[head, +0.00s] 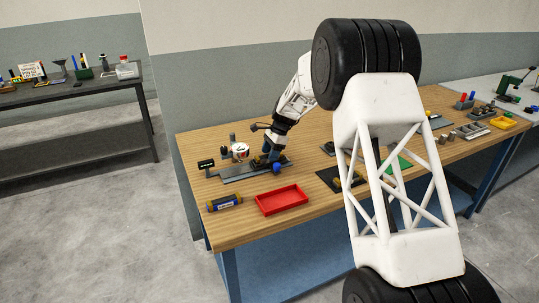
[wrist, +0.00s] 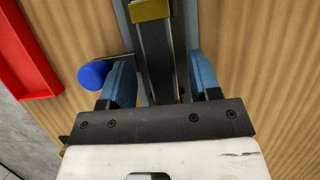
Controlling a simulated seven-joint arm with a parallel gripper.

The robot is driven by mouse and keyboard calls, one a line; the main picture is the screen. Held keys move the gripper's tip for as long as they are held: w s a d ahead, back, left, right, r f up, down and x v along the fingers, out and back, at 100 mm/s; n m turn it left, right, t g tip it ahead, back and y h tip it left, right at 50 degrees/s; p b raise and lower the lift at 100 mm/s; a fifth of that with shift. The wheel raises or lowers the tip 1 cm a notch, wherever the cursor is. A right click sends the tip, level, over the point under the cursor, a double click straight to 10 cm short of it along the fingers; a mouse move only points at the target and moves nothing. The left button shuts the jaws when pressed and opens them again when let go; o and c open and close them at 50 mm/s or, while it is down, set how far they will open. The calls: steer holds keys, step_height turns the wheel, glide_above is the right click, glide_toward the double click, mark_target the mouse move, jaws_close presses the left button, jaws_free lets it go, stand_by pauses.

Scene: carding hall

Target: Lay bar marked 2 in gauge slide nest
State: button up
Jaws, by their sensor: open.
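The gauge slide (head: 243,174) is a long grey rail on the wooden bench, with a blue knob (head: 277,168) at its near side. My gripper (head: 266,158) is low over its right part. In the wrist view my gripper (wrist: 158,60) has its two blue fingers apart, one on each side of a long dark grey piece (wrist: 156,62). I cannot tell whether this piece is a bar or part of the slide. A brass block (wrist: 150,11) sits on it beyond the fingers. The blue knob (wrist: 93,75) is beside the left finger. No number 2 is readable.
A red tray (head: 282,200) lies in front of the slide. A blue and yellow cylinder (head: 224,203) lies near the bench's left corner. A small display (head: 206,165) and a white round dial (head: 240,150) stand behind and left. My white arm hides the bench's middle.

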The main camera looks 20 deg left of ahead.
steer(key=v, duration=1.1)
steer(key=shift+r, duration=0.2)
stand_by(0.4)
steer(key=shift+d, duration=0.1)
steer(key=s+d+r+n+t, duration=0.1)
steer(key=s+d+r, duration=0.6)
steer(key=d, duration=0.4)
steer(key=s+d+r+n+t+h, duration=0.1)
steer(key=s+d+r+n, duration=0.1)
steer(key=s+d+r, duration=0.55)
steer(key=s+d+r+n+t, duration=0.1)
steer(key=s+d+r, duration=0.3)
steer(key=s+d, duration=0.8)
steer(key=s+d+f+n+t, duration=0.1)
steer(key=s+d+f, duration=0.1)
steer(key=s+d, duration=0.4)
steer(key=s+d+f+n+t+h, duration=0.1)
steer(key=s+d, duration=0.5)
steer(key=s, duration=0.9)
steer(key=s+d+f+n+h, duration=0.1)
steer(key=s+d+f, duration=0.3)
steer(key=s, duration=0.6)
steer(key=d+n, duration=0.1)
steer(key=d, duration=0.1)
steer(key=shift+s+d+f+n+t, duration=0.3)
steer(key=shift+s+n+t, duration=0.05)
steer(key=shift+n+t, duration=0.05)
